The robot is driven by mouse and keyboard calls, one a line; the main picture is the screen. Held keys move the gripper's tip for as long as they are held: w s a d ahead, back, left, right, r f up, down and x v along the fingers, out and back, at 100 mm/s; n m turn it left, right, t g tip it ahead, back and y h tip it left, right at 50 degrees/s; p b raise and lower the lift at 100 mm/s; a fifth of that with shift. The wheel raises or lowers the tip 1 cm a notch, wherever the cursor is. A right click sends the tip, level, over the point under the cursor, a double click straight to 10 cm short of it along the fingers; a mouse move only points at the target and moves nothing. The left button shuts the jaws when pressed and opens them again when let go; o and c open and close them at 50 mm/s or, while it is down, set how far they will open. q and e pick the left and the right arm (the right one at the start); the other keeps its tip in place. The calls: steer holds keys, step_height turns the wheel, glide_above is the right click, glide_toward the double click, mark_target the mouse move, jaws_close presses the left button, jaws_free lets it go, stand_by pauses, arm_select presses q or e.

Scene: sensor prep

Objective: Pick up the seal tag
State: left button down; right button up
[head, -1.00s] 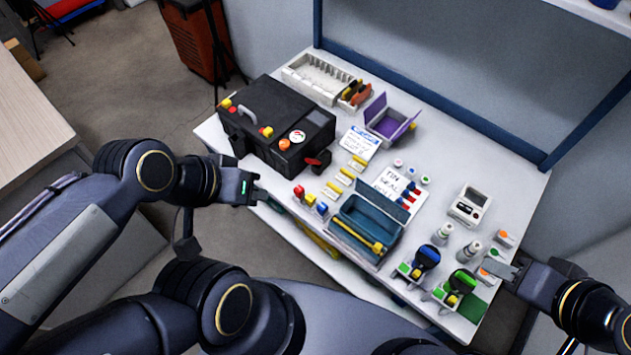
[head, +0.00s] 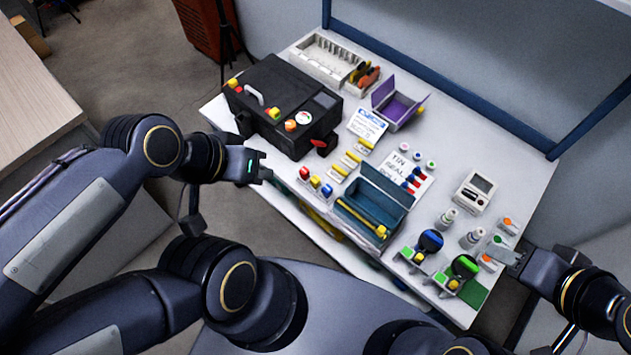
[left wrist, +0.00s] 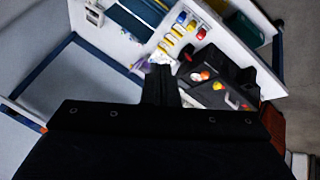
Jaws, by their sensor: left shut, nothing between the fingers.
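I cannot tell for sure which piece is the seal tag. A white card lettered "TIN SEAL" (head: 402,162) lies mid-table with small red and blue pieces (head: 413,180) on its right side. Several small yellow-and-white pieces (head: 341,170) lie in a row left of it; they also show in the left wrist view (left wrist: 166,44). My left gripper (head: 266,173) is shut and empty, off the table's front left edge, apart from all these pieces. My right gripper (head: 503,254) is at the table's right end by the small bottles; its finger gap is unclear.
A black case (head: 270,125) stands at the left of the table, near my left gripper. A blue open box (head: 372,200) holds a yellow rod. A purple-lined box (head: 397,105), a white device (head: 475,192) and green and blue round-headed items (head: 463,268) crowd the top.

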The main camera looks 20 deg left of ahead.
arm_select(q)
steer(key=c, duration=1.9)
jaws_free()
steer(key=shift+c, duration=0.2)
steer(key=shift+o, duration=1.1)
steer(key=shift+w+d+f+b, duration=0.1)
steer(key=shift+w+f+b, duration=0.2)
steer(key=shift+b, duration=0.05)
steer(key=o, duration=0.6)
steer(key=w+f+n+g+h+b, duration=0.1)
steer(key=w+f+n+g+b, duration=0.1)
steer(key=w+f, duration=0.3)
steer(key=shift+w+d+f+n+h+b, duration=0.3)
steer(key=shift+w+d+n+b, duration=0.1)
steer(key=shift+n+b, duration=0.5)
steer(key=n+g+y+b, duration=0.4)
steer(key=n+y+b, duration=0.1)
steer(key=n+b, duration=0.25)
glide_above(316, 179)
steer(key=shift+n, duration=0.45)
steer(key=f, duration=2.1)
steer(key=shift+s+a, duration=0.1)
steer(key=shift+s, duration=0.25)
steer(key=shift+w+f, duration=0.15)
steer(key=shift+f, duration=0.5)
steer(key=shift+w+f+b, duration=0.2)
steer(key=shift+f+b, duration=1)
steer(key=shift+f, duration=2.1)
